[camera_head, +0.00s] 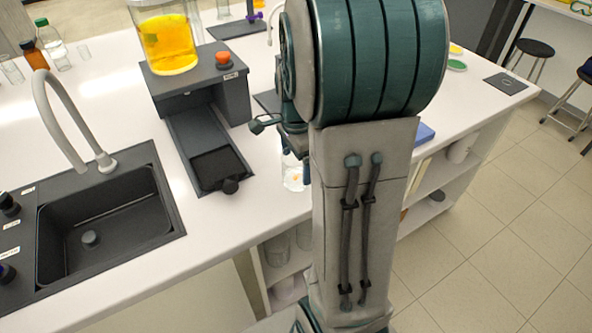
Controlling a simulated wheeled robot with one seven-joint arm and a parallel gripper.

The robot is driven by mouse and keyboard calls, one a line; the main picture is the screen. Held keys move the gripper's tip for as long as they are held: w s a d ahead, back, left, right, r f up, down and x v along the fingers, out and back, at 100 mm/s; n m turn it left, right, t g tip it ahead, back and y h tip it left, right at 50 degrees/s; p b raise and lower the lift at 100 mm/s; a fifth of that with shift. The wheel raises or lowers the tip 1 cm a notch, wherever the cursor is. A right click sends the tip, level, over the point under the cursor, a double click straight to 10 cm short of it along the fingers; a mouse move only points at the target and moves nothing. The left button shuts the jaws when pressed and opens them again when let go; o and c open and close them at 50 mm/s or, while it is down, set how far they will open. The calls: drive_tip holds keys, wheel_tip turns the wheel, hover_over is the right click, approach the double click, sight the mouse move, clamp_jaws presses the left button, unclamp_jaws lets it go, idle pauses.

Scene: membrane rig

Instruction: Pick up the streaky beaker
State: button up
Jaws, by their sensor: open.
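A clear glass beaker (293,174) with a small orange patch inside stands on the white bench, close beside my arm; its right side is hidden by the arm. A larger glass vessel (167,42) of yellow-orange liquid with streaks in it stands on the dark rig at the upper left. I cannot tell for certain which of the two is the streaky beaker. My gripper (279,126) shows only in part, past the left edge of my arm, above and slightly left of the small beaker. It is open, with nothing seen held in it.
The dark rig (230,97) has an orange knob (223,59) and a low tray (190,130) reaching toward the bench front. A black sink (110,225) with a grey curved tap (52,100) is at left. Bottles and small glasses stand at the back left. Glassware sits on shelves below.

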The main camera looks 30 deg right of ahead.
drive_tip(key=c, duration=1.1)
drive_tip(key=shift+c, duration=0.2)
drive_tip(key=shift+r, duration=0.15)
drive_tip(key=s+d+r+b, duration=0.1)
drive_tip(key=s+d+r, duration=0.4)
drive_tip(key=d+r, duration=0.5)
drive_tip(key=shift+s+r, duration=0.3)
drive_tip(key=shift+r, duration=0.05)
drive_tip(key=shift+d, duration=0.1)
idle(1.5)
